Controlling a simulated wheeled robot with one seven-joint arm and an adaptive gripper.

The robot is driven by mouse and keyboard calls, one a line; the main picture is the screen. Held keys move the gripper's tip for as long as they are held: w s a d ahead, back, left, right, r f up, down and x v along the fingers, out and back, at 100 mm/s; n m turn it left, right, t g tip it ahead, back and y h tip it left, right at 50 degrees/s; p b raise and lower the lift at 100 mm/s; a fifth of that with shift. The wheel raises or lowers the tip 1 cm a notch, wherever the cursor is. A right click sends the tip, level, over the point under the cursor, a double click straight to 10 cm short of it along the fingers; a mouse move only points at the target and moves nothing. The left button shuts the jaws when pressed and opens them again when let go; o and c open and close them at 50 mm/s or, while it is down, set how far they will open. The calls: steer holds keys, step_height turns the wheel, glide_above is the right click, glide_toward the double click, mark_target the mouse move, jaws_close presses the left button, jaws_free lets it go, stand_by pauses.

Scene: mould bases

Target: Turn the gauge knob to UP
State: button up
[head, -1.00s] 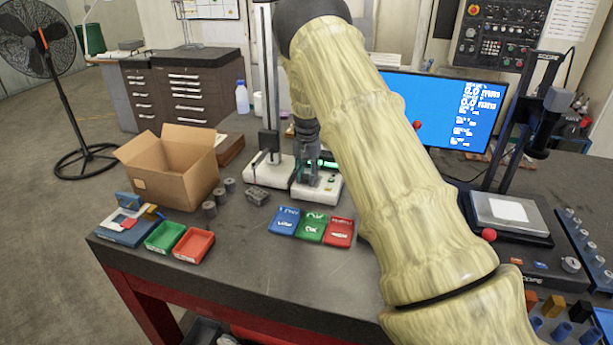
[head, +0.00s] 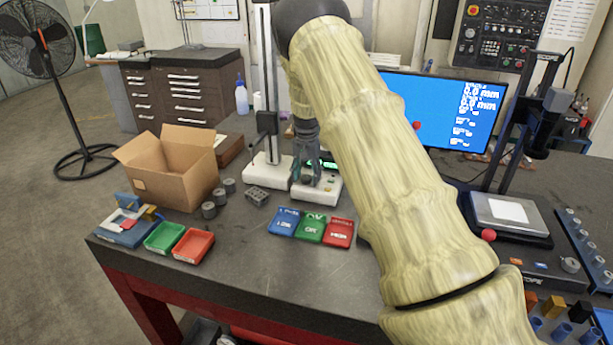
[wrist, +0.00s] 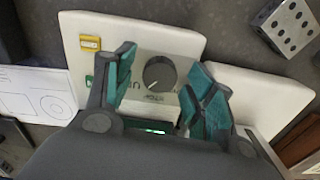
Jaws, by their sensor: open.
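The gauge knob (wrist: 160,73) is a dark round dial on the pale sloped face of the gauge base (wrist: 187,42), seen in the wrist view. A small pale mark on the knob seems to point to the lower left. Printed letters beside the knob are partly hidden by my fingers, and I cannot read them fully. My gripper (wrist: 164,68) is open, with one teal-padded finger on each side of the knob and gaps between. In the head view my gripper (head: 310,168) is over the front of the gauge base (head: 327,193), and the knob is hidden.
A yellow button (wrist: 90,43) is on the same face. A metal block with holes (head: 257,196) lies left of the base. A cardboard box (head: 172,170) stands at the left, a monitor (head: 450,112) behind right.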

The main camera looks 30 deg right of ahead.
mark_target(307, 177)
step_height(307, 177, up, 12)
stand_by(0.6)
